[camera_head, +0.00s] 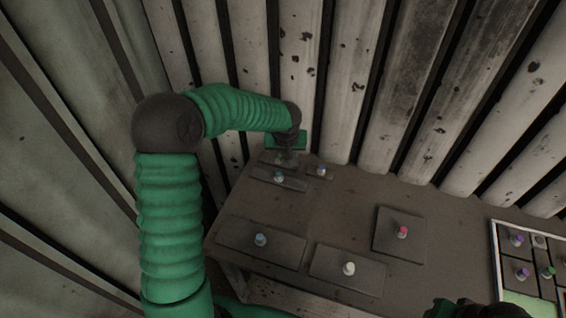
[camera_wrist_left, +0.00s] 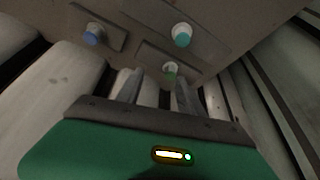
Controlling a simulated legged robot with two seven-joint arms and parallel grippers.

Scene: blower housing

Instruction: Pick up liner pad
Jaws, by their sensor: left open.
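Several flat dark plates with coloured knobs lie on the table; I cannot tell by looks which is the liner pad. My left gripper (camera_head: 286,157) is at the table's far left corner, over a small plate that it partly hides. In the left wrist view, the open fingers (camera_wrist_left: 158,90) point at a small plate (camera_wrist_left: 151,57) with a green-and-white knob (camera_wrist_left: 170,70). The knob shows near the fingertips, and nothing is held. Beside it are a longer plate (camera_wrist_left: 207,40) with a teal knob and a plate (camera_wrist_left: 112,40) with a blue knob. My right gripper's fingers do not show.
Larger plates with blue (camera_head: 285,248), white (camera_head: 368,275) and red (camera_head: 385,240) knobs lie nearer on the table (camera_head: 325,215). A pale-rimmed tray (camera_head: 495,250) with several knobbed parts stands at the right. A slatted wall (camera_head: 340,80) rises close behind the left gripper. The table's middle is clear.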

